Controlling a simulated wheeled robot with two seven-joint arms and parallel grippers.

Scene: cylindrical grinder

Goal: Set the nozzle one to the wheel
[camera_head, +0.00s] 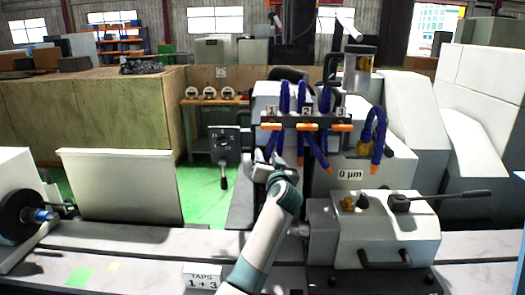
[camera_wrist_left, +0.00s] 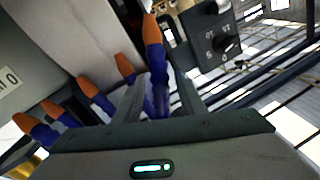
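Three blue hoses hang from a dark bar (camera_head: 324,119) labelled 1, 2 and 3 in the head view. Hose one, nozzle one (camera_head: 271,143), is leftmost and runs down to my left gripper (camera_head: 262,160), at the end of my raised arm. In the left wrist view a blue hose with an orange tip (camera_wrist_left: 153,30) stands between the two fingers of my left gripper (camera_wrist_left: 161,86). The fingers look apart, with small gaps beside the hose. Other orange tips (camera_wrist_left: 125,64) lie left of it. The wheel is not clearly visible. My right gripper is not in view.
A grey block with a lever (camera_head: 388,230) stands right of my arm. A black control panel (camera_head: 224,146) stands left of my gripper; a dial panel (camera_wrist_left: 212,35) shows in the wrist view. A "TAPS 1+3" sign (camera_head: 202,277) sits at the front.

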